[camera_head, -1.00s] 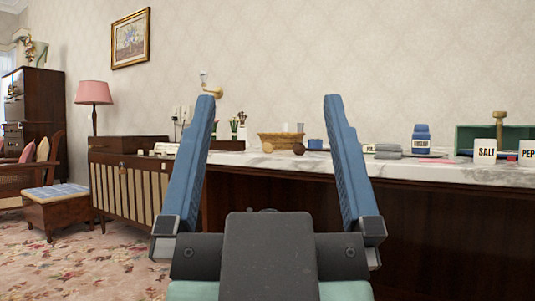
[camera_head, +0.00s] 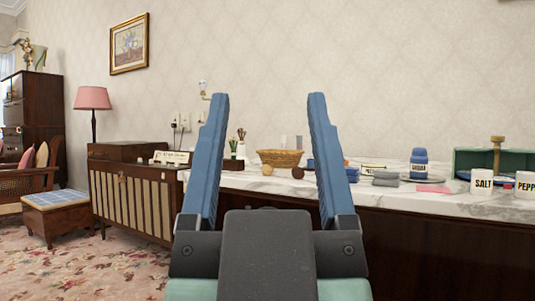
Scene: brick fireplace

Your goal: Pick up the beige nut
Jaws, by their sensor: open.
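The beige nut (camera_head: 268,172) is a small, pale round thing on the marble counter, in front of a wicker basket. A darker brown round nut (camera_head: 297,173) lies just to its right. My gripper (camera_head: 267,97) points forward over the middle of the view, with two blue fingers apart and nothing between them. In the picture the beige nut shows in the gap between the fingers, farther off on the counter. Nothing hides it.
The marble counter (camera_head: 420,200) runs to the right. The wicker basket (camera_head: 280,157) stands behind the nuts. A blue-lidded jar (camera_head: 419,164), grey folded cloths (camera_head: 386,179), a salt canister (camera_head: 482,183) and a green box (camera_head: 516,162) stand to the right. A slatted cabinet (camera_head: 131,202) is at left.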

